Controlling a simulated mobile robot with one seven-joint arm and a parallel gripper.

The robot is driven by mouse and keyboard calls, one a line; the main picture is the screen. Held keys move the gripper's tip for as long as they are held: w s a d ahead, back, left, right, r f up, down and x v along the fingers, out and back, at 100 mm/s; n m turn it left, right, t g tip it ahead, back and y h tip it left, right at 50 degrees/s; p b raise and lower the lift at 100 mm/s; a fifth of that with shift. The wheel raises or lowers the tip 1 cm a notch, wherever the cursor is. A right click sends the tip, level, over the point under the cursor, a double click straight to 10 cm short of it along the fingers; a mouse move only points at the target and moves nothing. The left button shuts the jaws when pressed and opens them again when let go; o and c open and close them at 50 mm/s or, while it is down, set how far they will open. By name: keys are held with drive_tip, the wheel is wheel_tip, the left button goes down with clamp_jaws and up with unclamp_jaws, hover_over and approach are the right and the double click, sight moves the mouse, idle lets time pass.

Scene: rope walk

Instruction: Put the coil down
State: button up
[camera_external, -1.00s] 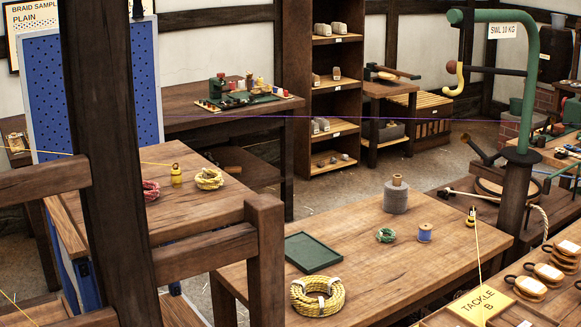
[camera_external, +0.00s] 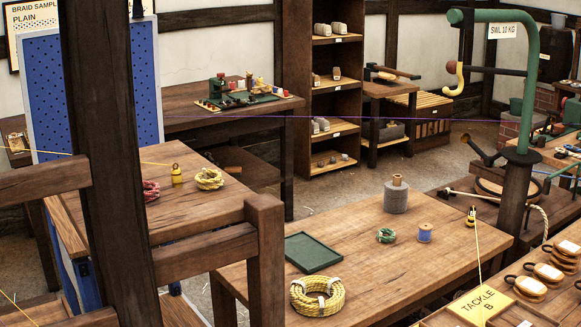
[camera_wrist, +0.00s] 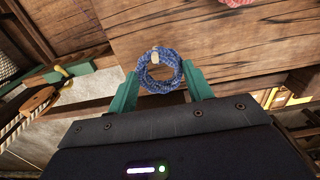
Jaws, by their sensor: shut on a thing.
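A blue rope coil (camera_wrist: 174,84) with a pale tie shows in the wrist view, between the green fingers of my gripper (camera_wrist: 160,76). My gripper is shut on this coil. A wooden tabletop (camera_wrist: 225,45) lies beyond and below it; I cannot tell whether the coil touches the wood. The blue coil and my gripper do not show in the external view.
A red coil (camera_wrist: 265,2) lies on wood at the top of the wrist view. In the external view, a red coil (camera_external: 151,191) and a yellow coil (camera_external: 209,178) lie on the left table. A dark post (camera_external: 110,150) blocks part of that view.

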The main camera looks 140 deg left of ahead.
drive_tip(key=shift+f, duration=1)
drive_tip(key=shift+f, duration=0.1)
drive_tip(key=o, duration=1)
drive_tip(key=shift+c, duration=0.2)
